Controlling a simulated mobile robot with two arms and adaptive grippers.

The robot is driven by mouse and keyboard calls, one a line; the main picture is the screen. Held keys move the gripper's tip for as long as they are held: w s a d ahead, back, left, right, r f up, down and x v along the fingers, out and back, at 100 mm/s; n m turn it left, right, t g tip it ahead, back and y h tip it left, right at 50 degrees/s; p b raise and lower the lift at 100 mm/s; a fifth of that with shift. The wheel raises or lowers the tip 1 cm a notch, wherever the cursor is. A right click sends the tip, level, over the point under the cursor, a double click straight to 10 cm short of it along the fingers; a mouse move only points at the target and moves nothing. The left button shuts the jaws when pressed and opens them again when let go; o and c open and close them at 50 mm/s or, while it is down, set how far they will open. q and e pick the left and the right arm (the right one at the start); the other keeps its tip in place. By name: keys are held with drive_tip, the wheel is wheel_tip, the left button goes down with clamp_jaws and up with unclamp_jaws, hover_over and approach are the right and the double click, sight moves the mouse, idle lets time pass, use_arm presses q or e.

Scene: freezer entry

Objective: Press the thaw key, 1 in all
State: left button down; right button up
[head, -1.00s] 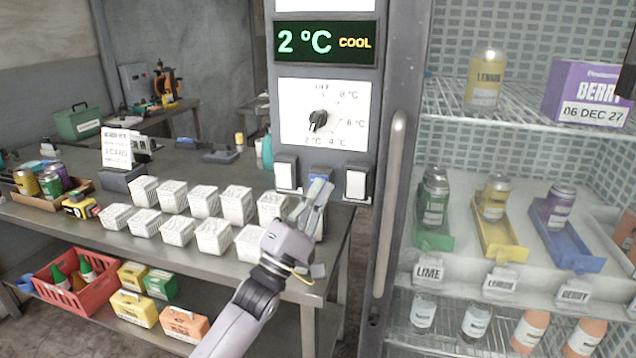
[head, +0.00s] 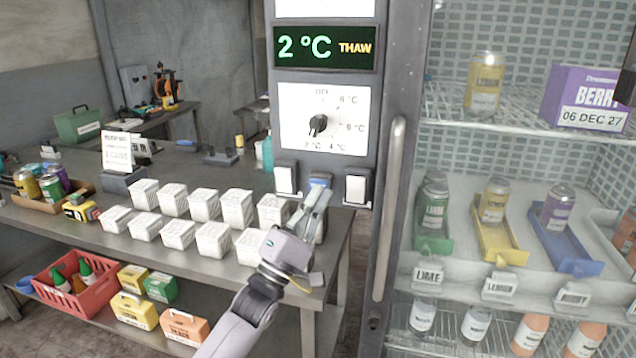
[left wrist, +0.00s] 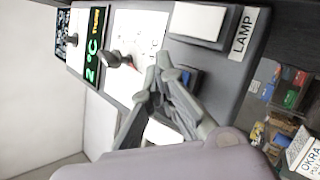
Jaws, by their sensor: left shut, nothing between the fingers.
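The control panel (head: 326,150) carries a row of three keys below its dial. The middle key (head: 320,180) is blue and sits between a left white key (head: 286,178) and a right white key (head: 356,188). The display (head: 325,47) reads "2 °C THAW". My left gripper (head: 322,196) is shut and empty, its fingertips just below and in front of the blue key. In the left wrist view the fingertips (left wrist: 167,73) are close to the blue key (left wrist: 188,77); whether they touch it I cannot tell. My right gripper is not in view.
A white key labelled LAMP (left wrist: 200,22) shows in the left wrist view. The dial (head: 318,124) is above the keys. The glass door's handle (head: 390,205) stands to the right. White boxes (head: 203,204) fill the table at left.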

use_arm(q)
drive_tip(key=shift+s+a, duration=0.1)
drive_tip(key=shift+s, duration=0.2)
drive_tip(key=s+p, duration=0.1)
drive_tip(key=s+a+p, duration=0.1)
drive_tip(key=s, duration=0.1)
drive_tip(key=s+p, duration=0.1)
drive_tip(key=shift+s+a, duration=0.25)
drive_tip(key=shift+s, duration=0.1)
idle(0.5)
